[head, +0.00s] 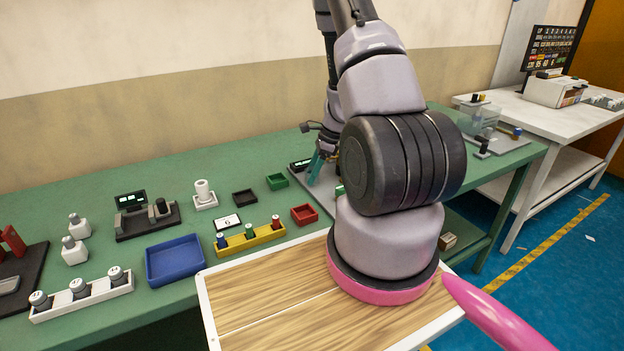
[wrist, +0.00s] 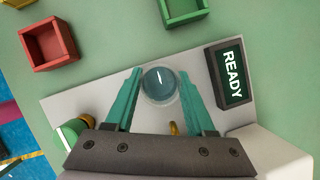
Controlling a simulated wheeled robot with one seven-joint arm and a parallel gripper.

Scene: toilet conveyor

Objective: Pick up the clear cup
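The clear cup (wrist: 159,86) is a small round see-through vessel, seen from above in the wrist view. It stands on a light grey plate (wrist: 82,101). My gripper (wrist: 160,73) has two teal fingers, open, one on each side of the cup. A gap shows between the cup and the left finger; the right finger is very close, and I cannot tell if it touches. In the head view my gripper (head: 316,166) reaches down at the back of the green table, and the cup cannot be made out there.
A black READY display (wrist: 231,74) stands right of the cup. A green-and-white round part (wrist: 70,133) is at lower left. A red box (wrist: 49,44) and a green box (wrist: 184,10) lie beyond the plate. The blue tray (head: 174,261) and yellow rack (head: 250,238) stand further left.

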